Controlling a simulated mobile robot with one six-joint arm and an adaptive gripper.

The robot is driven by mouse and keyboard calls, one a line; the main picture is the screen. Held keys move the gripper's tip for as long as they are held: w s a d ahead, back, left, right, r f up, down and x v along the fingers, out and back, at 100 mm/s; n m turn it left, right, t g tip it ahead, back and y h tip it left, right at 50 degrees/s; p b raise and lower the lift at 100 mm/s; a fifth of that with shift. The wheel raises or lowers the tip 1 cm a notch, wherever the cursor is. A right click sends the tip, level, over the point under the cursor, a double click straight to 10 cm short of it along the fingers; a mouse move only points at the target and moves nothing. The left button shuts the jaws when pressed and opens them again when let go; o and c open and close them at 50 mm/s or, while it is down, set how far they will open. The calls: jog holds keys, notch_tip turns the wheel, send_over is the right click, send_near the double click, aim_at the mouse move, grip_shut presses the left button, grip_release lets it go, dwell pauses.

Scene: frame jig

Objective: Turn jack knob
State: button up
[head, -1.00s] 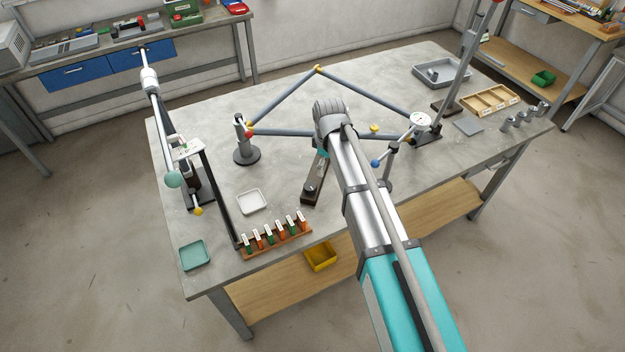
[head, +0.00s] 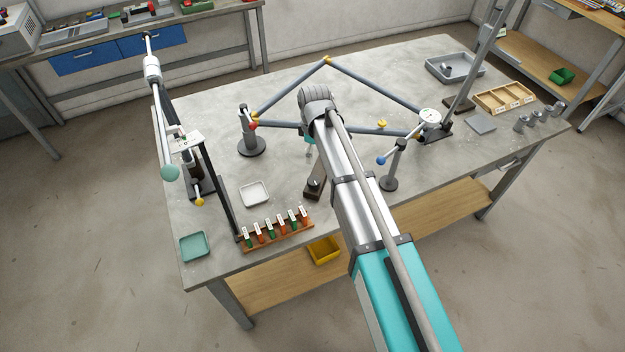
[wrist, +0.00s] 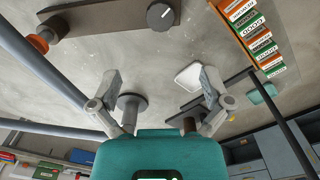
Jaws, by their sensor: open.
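A dark bar-shaped base (head: 319,180) lies on the table in front of the tube frame, with a round knob (head: 314,184) near its front end. In the wrist view the knob (wrist: 160,15) is dark with a white line across its face, at the top edge. I take it for the jack knob. My gripper (wrist: 162,86) is open and empty, its two fingers spread wide. The knob is beyond the fingertips and not between them. In the head view my arm hides most of the gripper and part of the base.
Grey tubes (head: 289,87) form a frame on the table. A post with a blue ball handle (head: 381,160) stands right of my arm. A round-based stand (head: 250,145) is left. A rack of labelled pieces (head: 276,232) and a white tray (head: 255,194) are near the front.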

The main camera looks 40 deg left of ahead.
aim_at(314, 180)
jog(key=shift+f+b, duration=6.55)
jog(key=shift+f, duration=0.15)
jog(key=shift+c, duration=0.3)
jog(key=c, duration=1.1)
